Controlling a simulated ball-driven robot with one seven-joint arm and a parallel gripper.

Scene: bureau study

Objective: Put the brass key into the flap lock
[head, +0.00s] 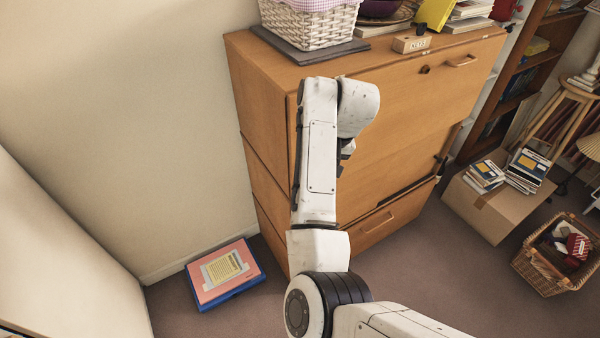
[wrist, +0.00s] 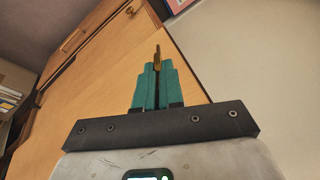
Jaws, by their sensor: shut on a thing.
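The brass key (wrist: 157,54) stands up from between the teal fingertips of my gripper (wrist: 157,70) in the wrist view. The fingers are shut on it. The key does not show in the head view, where my own arm covers most of the gripper. The flap lock (head: 425,69) is a small dark round spot near the top edge of the wooden bureau's flap (head: 410,105), left of a brass handle (head: 461,61). The flap is closed. My gripper is apart from the lock, lower and to its left in the head view.
A wooden key block (head: 411,44) and a white basket (head: 310,28) stand on the bureau top. A cardboard box (head: 490,208) with books and a wicker basket (head: 548,270) stand at the right. A pink and blue box file (head: 224,272) lies on the floor at the left.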

